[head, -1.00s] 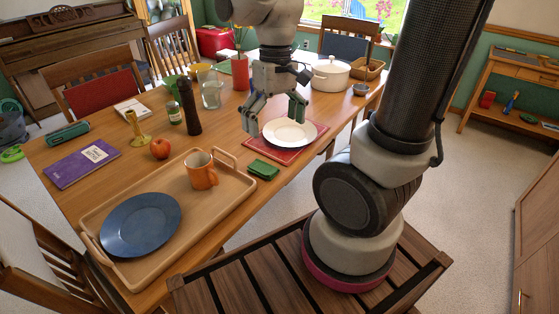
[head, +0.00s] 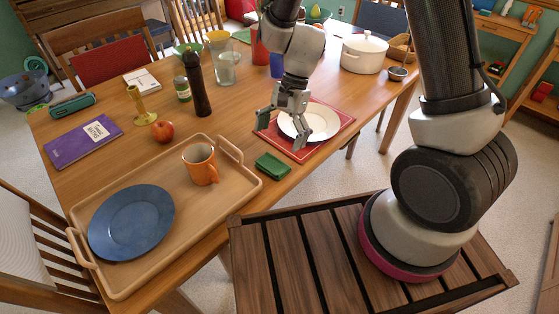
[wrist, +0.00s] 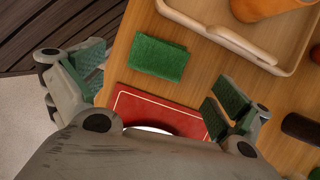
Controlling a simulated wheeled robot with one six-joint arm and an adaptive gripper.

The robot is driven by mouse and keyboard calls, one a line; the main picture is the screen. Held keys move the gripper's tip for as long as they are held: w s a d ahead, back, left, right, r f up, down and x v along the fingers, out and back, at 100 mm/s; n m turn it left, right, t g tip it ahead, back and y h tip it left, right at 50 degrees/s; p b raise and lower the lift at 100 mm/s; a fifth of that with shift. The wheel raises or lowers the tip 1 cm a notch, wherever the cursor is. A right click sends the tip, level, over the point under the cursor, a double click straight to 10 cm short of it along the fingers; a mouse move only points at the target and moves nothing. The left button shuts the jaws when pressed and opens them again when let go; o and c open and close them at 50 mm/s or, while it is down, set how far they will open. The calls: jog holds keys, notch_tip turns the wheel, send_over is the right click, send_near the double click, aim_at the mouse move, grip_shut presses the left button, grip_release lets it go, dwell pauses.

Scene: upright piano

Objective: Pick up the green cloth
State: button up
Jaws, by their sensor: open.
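The green cloth (head: 273,166) is a small folded rectangle lying flat on the wooden table near its front edge, between the tray and the red placemat. In the wrist view the cloth (wrist: 158,58) lies ahead of and between the spread fingers, nothing touching it. My gripper (head: 281,139) is open and empty above the table, just behind and to the right of the cloth in the head view, over the near-left part of the placemat. In the wrist view my gripper (wrist: 155,92) shows green pads on both fingers, wide apart.
A wooden tray (head: 245,190) with a blue plate (head: 132,222) and an orange mug (head: 200,164) stands left of the cloth. A white plate (head: 318,122) lies on the red placemat (head: 340,135). A dark pepper mill (head: 197,88) and a red apple (head: 162,131) stand further back.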

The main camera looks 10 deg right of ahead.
aim_at(273, 162)
jog(key=shift+f+m, duration=0.2)
jog(key=shift+m, duration=0.1)
jog(key=x, duration=0.7)
jog(key=shift+f, duration=0.2)
jog(key=c, duration=0.5)
